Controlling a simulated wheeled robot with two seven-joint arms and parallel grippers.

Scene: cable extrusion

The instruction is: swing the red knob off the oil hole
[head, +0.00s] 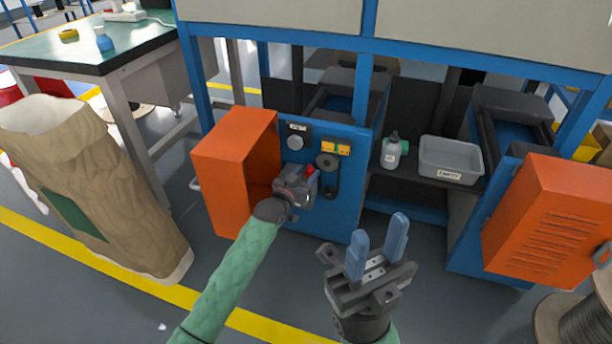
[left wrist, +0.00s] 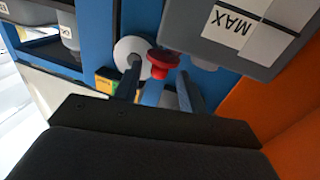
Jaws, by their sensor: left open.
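The small red knob (head: 310,170) is on the blue machine panel (head: 345,205), just beyond my left gripper (head: 303,184). In the left wrist view the red knob (left wrist: 163,63) shows close up, at the tips of my open left gripper (left wrist: 160,80), roughly in line with the gap between the fingers. I cannot tell whether a finger touches it. The oil hole is not visible. A grey reservoir marked MAX (left wrist: 225,35) is beside the knob. My right gripper (head: 377,238) is open and empty, its blue fingers pointing up, in front of the machine.
An open orange door (head: 222,180) stands left of the panel, close to my left arm. A white bottle (head: 390,152) and a grey bin (head: 450,160) are on the shelf to the right. Another orange door (head: 550,220) is at the far right. A large brown sack (head: 95,180) stands at left.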

